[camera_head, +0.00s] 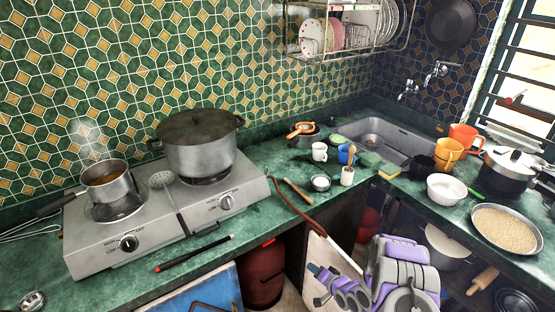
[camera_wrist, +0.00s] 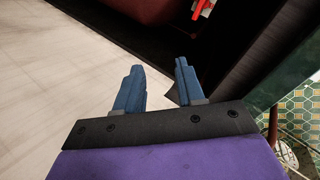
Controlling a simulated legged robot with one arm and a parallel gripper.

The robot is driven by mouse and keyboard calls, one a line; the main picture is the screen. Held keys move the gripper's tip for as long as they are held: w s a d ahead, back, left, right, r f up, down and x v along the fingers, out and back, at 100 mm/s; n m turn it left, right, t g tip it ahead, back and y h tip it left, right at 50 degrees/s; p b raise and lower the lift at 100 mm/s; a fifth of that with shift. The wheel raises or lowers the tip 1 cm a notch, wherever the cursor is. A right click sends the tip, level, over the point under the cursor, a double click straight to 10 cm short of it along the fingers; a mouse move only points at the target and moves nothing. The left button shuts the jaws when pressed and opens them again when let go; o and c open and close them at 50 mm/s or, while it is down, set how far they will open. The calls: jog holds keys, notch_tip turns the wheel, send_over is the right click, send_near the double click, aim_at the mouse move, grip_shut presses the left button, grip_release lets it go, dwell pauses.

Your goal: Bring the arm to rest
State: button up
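My gripper (camera_head: 317,285) is low in front of the counter in the head view, beside the folded purple and grey links of my arm. In the wrist view its two blue fingers (camera_wrist: 160,72) stand apart with nothing between them. It is open and empty, above the pale floor (camera_wrist: 60,75). It touches neither the counter nor the hotplate (camera_head: 165,225).
A saucepan (camera_head: 106,188) and a large pot (camera_head: 197,145) stand on the hotplate. A red gas cylinder (camera_head: 262,277) is under the counter, left of my gripper. The sink (camera_head: 398,137), cups and a tray of grain (camera_head: 505,231) are to the right.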

jog(key=w+d+r+n+g+h, duration=0.1)
jog(key=w+d+r+h, duration=0.1)
jog(key=d+r, duration=0.3)
jog(key=s+d+r+n+g+h, duration=0.1)
jog(key=s+d+r+g+h, duration=0.3)
jog(key=r, duration=0.7)
jog(key=s+a+r+n+g+h, duration=0.1)
jog(key=s+r, duration=0.6)
jog(key=r, duration=0.4)
jog(key=s+a+r+n+g, duration=0.1)
jog(key=s+r, duration=0.4)
jog(key=s, duration=0.7)
jog(key=s+a+r+n+g, duration=0.1)
jog(key=s+a+r+g, duration=0.2)
jog(key=s, duration=1)
jog(key=s+a+r+g+y, duration=0.1)
jog(key=s+a+r, duration=0.4)
jog(key=s, duration=0.7)
notch_tip(320, 180, up, 2)
jog(key=shift+s+r+n+g, duration=0.15)
jog(key=shift+n+g, duration=0.25)
jog(key=shift+g, duration=0.3)
